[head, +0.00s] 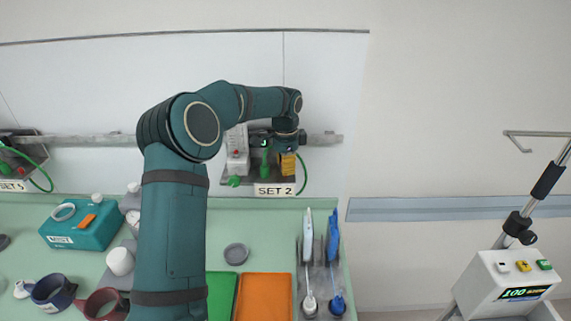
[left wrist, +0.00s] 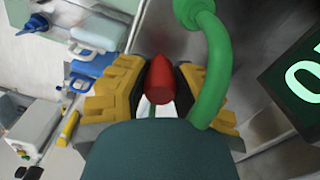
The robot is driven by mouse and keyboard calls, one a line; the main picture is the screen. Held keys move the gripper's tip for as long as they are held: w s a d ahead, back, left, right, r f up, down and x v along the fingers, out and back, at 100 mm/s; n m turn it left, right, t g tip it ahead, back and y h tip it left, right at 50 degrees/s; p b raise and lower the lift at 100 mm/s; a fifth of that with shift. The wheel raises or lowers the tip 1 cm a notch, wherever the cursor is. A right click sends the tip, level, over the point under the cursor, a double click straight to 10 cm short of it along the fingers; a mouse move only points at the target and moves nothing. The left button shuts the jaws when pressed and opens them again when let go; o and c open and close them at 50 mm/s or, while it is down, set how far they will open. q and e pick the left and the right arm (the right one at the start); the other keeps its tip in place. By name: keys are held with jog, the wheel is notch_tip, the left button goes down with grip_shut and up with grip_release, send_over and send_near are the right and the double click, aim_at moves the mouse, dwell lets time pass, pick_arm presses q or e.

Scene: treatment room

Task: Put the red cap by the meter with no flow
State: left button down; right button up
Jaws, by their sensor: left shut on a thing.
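My left gripper (head: 287,163) is up at the wall unit labelled SET 2 (head: 274,189), partly hiding it. In the left wrist view, the yellow fingers of my left gripper (left wrist: 158,88) are shut on the red cap (left wrist: 160,79). A green hose (left wrist: 213,70) curves close beside the cap. A dark display (left wrist: 300,76) with a green digit like 0 stands at the right edge, partly cut off. My right gripper is out of view.
The green counter holds a teal box (head: 82,226), cups, a round grey lid (head: 236,254), green and orange trays (head: 263,297) and a rack with blue and white tools (head: 333,236). A wheeled device (head: 508,280) reading 100 stands at right. The wall right of SET 2 is clear.

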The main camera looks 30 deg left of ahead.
pick_arm(q)
jog(key=shift+f+b, duration=0.35)
jog(key=shift+f, duration=0.55)
dwell(0.4)
dwell(0.9)
jog(key=c, duration=0.8)
grip_release()
jog(key=shift+r+p, duration=1.3)
jog(key=shift+p, duration=0.05)
jog(key=shift+r+p, duration=0.5)
jog(key=shift+r, duration=1.65)
